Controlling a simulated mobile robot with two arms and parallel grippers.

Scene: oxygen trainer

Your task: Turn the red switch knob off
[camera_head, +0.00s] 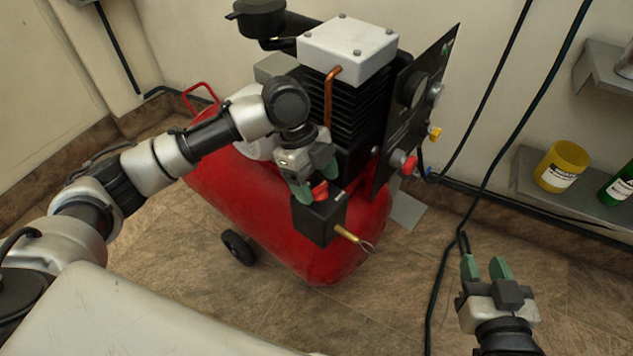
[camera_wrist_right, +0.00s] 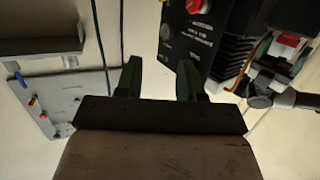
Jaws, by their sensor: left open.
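A red knob (camera_head: 320,191) sits on top of a black switch box (camera_head: 322,218) at the front of the red compressor. My left gripper (camera_head: 317,183) is open with its green fingers at this knob, one on either side as far as I can see; contact cannot be told. The knob also shows in the right wrist view (camera_wrist_right: 290,39), beside the left arm. A second red knob (camera_head: 409,165) is on the black panel (camera_head: 398,120). My right gripper (camera_head: 485,267) is open and empty, apart from the compressor; its fingers show in the right wrist view (camera_wrist_right: 159,82).
The red tank (camera_head: 350,255) stands on a tiled floor on wheels (camera_head: 238,247). Black cables (camera_head: 478,190) hang at the right. A shelf (camera_head: 530,180) with a yellow can (camera_head: 562,166) and a green bottle (camera_head: 617,187) is at the right wall. The floor front centre is clear.

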